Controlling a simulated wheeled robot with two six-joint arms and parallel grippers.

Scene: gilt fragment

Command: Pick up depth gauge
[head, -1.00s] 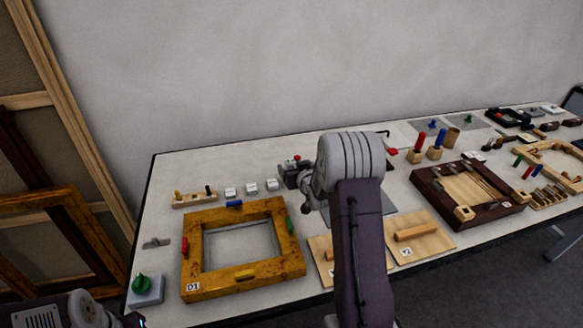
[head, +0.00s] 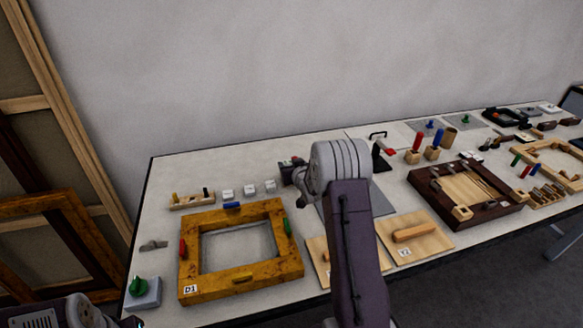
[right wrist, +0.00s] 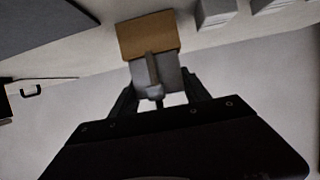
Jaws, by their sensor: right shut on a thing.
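My right gripper (head: 296,175) is at the back of the table, just right of the white cubes, partly hidden by its own arm. In the right wrist view its fingers (right wrist: 156,92) are shut on a small grey piece with a narrow stem (right wrist: 152,72), which I take to be the depth gauge. A tan block (right wrist: 147,32) lies right behind the grey piece; I cannot tell if they touch. In the head view the held piece is mostly hidden. My left gripper is out of view; only part of its arm shows at lower left.
White cubes (head: 249,189) and a peg rack (head: 191,200) stand left of the right gripper. A yellow frame (head: 195,288) lies in front. A black hooked stand (head: 379,158) and a dark wooden tray (head: 425,184) are to the right. The table's back left is clear.

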